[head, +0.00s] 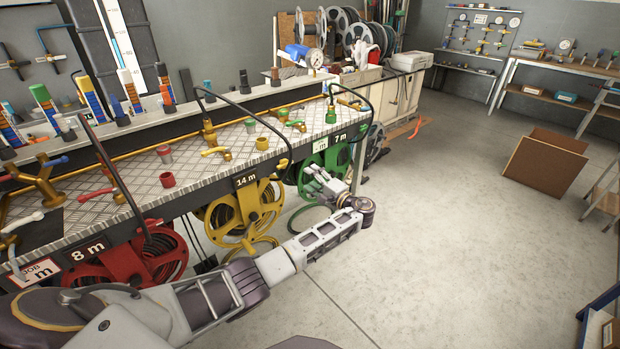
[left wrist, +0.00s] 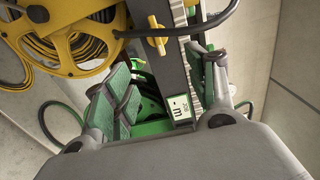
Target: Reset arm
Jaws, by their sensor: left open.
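My left arm (head: 285,262) comes in from the lower left and reaches along the front of the bench, then bends back toward it at the wrist. My left gripper (head: 318,180) is in front of the green hose reel (head: 338,160), near its lower left side. In the left wrist view the two fingers of the gripper (left wrist: 163,78) stand apart with nothing held between them. The green reel (left wrist: 152,128) shows behind and between the fingers, partly hidden by them. My right gripper is out of view.
The yellow reel (head: 240,212) and red reel (head: 125,262) hang under the bench (head: 120,180), left of the gripper. Black hoses arch over the bench edge. The floor (head: 450,230) is mostly clear.

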